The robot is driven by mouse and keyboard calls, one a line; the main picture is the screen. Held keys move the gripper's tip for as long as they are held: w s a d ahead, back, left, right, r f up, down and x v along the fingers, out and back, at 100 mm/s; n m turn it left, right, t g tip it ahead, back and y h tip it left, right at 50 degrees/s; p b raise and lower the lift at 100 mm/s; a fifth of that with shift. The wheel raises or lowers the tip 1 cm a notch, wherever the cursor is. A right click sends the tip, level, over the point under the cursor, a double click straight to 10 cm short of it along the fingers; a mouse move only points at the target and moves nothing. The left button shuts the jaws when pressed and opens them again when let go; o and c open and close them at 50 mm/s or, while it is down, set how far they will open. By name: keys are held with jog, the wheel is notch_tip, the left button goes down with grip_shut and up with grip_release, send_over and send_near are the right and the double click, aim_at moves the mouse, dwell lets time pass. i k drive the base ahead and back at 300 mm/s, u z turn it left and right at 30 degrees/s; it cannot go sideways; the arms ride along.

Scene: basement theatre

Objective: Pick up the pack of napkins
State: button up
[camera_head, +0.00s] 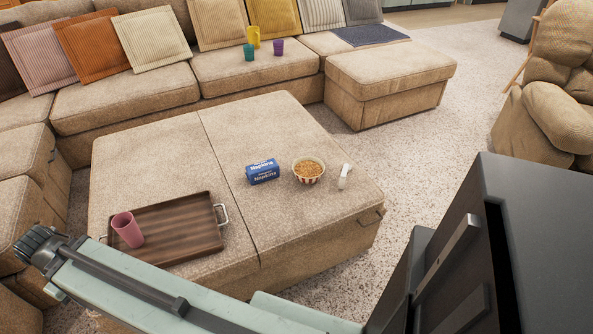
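The pack of napkins (263,173) is a small blue and white pack with "Napkins" lettering. It lies on the beige upholstered ottoman (200,150), right of the seam between its two halves. My arm crosses the bottom of the view from the right to the lower left. Its end, my gripper (52,290), appears at the lower left beside the ottoman, well apart from the napkins. The fingers are small and partly cut off from clear view, so I cannot tell whether they are open.
A bowl of snacks (308,170) and a small white object (344,176) stand right of the napkins. A wooden tray (180,228) with a pink cup (128,229) lies at the ottoman's front left. Cups stand on the sofa (225,75) behind. Carpet (430,150) is clear at right.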

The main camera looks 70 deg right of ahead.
aim_at(266, 169)
jog(key=z, duration=2)
jog(key=k, duration=0.9)
